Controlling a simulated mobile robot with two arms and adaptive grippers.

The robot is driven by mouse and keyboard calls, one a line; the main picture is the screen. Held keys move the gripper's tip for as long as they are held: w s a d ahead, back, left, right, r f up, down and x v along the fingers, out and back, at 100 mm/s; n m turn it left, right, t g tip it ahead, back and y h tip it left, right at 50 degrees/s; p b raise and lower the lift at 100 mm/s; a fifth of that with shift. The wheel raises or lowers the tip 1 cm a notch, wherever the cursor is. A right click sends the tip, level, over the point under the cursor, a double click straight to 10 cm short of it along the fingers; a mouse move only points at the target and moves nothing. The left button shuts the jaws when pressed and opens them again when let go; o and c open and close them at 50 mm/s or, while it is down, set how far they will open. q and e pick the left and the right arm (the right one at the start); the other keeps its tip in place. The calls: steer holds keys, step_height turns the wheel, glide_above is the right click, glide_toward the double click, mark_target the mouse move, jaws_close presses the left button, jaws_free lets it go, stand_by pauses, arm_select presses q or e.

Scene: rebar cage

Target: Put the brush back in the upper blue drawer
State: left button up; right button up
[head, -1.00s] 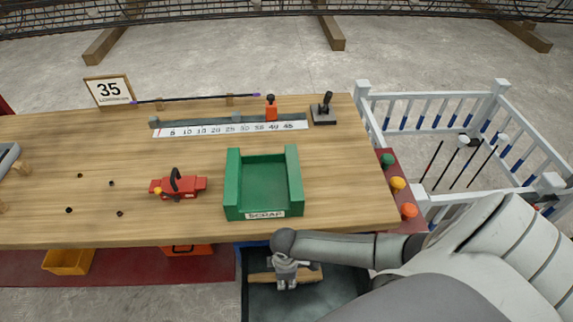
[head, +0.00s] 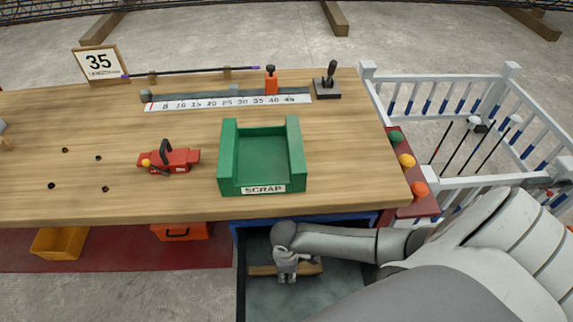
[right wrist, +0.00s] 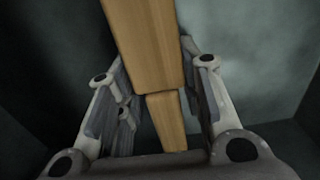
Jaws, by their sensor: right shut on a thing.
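The brush (head: 262,270) shows as a pale wooden bar inside the open blue drawer (head: 310,304), under the bench's front edge. My right gripper (head: 287,276) reaches down into the drawer and is shut on the brush near its middle. In the right wrist view the brush (right wrist: 145,40) is a wide wooden block with a narrower handle, and the gripper's fingers (right wrist: 160,95) stand on both sides of it. Bristles are not visible. I cannot tell whether the brush touches the drawer floor. My left gripper is out of view.
The wooden bench (head: 350,150) overhangs the drawer. On it are a green scrap tray (head: 262,188), a red tool (head: 170,160) and a ruler (head: 230,102). Colored buttons (head: 407,161) line its right end, beside a white railing (head: 470,185). An orange bin (head: 58,241) is below left.

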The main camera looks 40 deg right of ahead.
steer(key=shift+f, duration=0.1)
steer(key=shift+f, duration=0.15)
steer(key=o, duration=1)
step_height(320, 180, up, 11)
steer(key=shift+p, duration=1.05)
steer(key=shift+r, duration=0.75)
